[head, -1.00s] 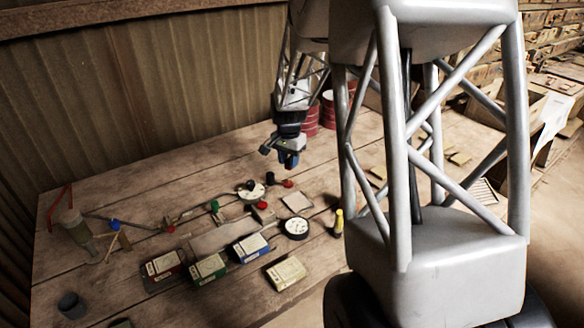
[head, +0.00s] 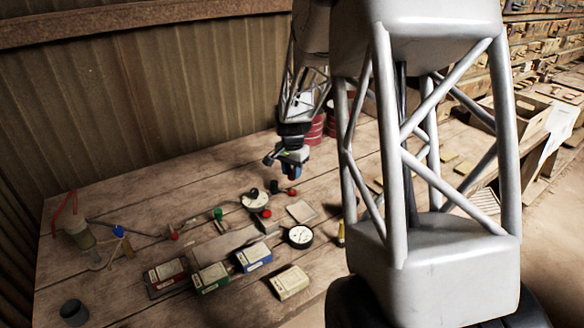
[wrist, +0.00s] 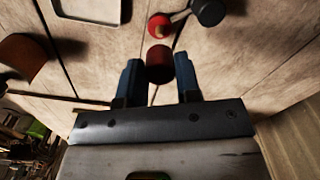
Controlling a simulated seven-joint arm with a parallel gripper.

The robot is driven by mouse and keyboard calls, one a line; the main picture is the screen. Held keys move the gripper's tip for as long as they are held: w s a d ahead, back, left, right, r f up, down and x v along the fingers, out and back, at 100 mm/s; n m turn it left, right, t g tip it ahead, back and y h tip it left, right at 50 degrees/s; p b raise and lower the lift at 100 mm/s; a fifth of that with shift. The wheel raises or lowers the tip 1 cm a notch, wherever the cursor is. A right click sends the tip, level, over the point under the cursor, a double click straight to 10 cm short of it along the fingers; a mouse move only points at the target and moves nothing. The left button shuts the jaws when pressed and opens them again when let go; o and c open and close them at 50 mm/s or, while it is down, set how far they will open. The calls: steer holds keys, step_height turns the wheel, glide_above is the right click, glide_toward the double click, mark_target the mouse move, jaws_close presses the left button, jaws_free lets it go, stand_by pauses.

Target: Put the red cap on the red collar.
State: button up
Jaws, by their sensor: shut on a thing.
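My gripper (wrist: 160,85) is shut on a dark red cylindrical cap (wrist: 160,65), held between its two blue fingers in the wrist view. In the head view my gripper (head: 293,174) hangs above the far right part of the table, and the cap cannot be made out there. A bright red round piece (wrist: 159,26), which looks like the red collar, lies just beyond the cap in the wrist view, apart from it. In the head view this red piece (head: 293,192) shows just below my fingers. The height between cap and collar is hard to tell.
A dark knob (head: 274,187) stands close beside the red piece. Red drums (head: 315,130) stand behind.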

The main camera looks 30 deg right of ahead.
steer(key=shift+f, duration=2.1)
steer(key=shift+r, duration=1.6)
stand_by(2.0)
steer(key=o, duration=0.6)
steer(key=shift+r, duration=0.1)
steer(key=shift+r, duration=5.4)
